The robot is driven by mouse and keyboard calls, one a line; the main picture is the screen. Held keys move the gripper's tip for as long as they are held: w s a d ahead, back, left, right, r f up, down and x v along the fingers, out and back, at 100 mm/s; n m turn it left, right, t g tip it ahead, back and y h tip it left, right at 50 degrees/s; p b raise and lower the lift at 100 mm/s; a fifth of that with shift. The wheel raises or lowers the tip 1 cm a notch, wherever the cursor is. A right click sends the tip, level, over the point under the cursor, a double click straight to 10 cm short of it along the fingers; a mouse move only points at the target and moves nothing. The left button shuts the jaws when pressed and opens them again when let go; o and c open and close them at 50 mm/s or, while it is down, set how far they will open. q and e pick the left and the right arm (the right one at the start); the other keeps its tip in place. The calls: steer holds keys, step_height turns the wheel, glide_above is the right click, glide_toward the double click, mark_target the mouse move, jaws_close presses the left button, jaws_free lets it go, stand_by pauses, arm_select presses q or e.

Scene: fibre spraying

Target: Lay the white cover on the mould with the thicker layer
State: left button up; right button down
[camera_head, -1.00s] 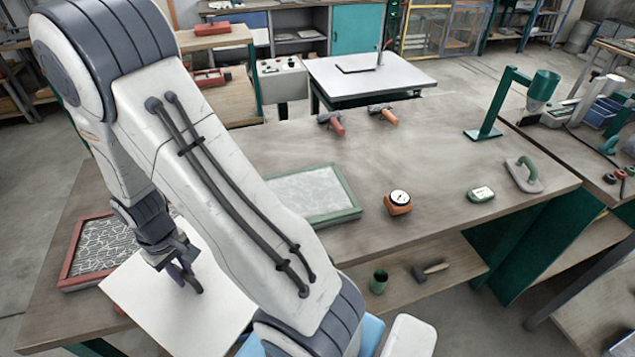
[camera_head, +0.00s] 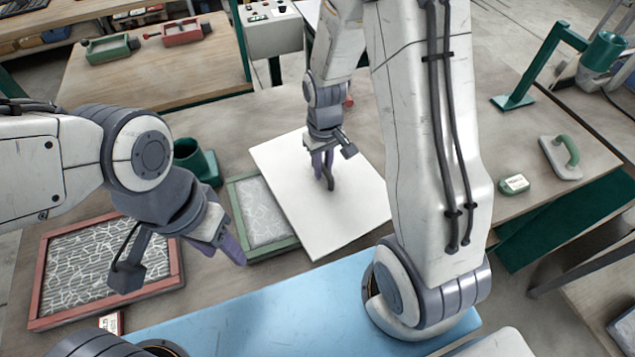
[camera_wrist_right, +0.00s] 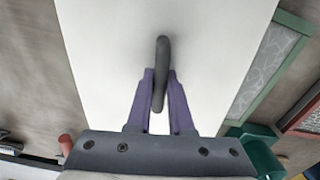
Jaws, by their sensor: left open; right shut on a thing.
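The white cover (camera_head: 345,215) hangs from my right gripper (camera_head: 322,172), whose purple fingers are shut on its dark handle. The cover and handle (camera_wrist_right: 161,75) fill the middle of the right wrist view. The cover's left edge overlaps the green-framed mould (camera_head: 232,190) in the head view; whether they touch I cannot tell. That mould, also in the right wrist view (camera_wrist_right: 291,50), shows a pale surface with white strands. The red-framed mould (camera_head: 36,285) at left shows white strands over darker grey. My left gripper (camera_head: 180,262) is open and empty near its right side.
A dark green cup-like holder (camera_head: 193,160) stands behind the moulds. A small label block (camera_head: 514,184), a float with a green handle (camera_head: 562,158) and a green stand (camera_head: 513,101) are at the right. A small tag (camera_head: 111,322) lies in front of the red-framed mould.

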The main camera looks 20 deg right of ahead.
steer(key=w+d+r+n, duration=0.2)
steer(key=d+r+n, duration=0.4)
steer(key=n, duration=0.8)
steer(key=n+p, duration=0.2)
glide_toward(299, 186)
step_height(299, 186, down, 5)
steer(key=shift+f, duration=0.15)
step_height(299, 186, down, 4)
steer(key=shift+r+p, duration=0.2)
steer(key=shift+p, duration=0.3)
steer(key=shift+f, duration=0.25)
steer(key=shift+f, duration=0.15)
steer(key=c, duration=0.8)
jaws_free()
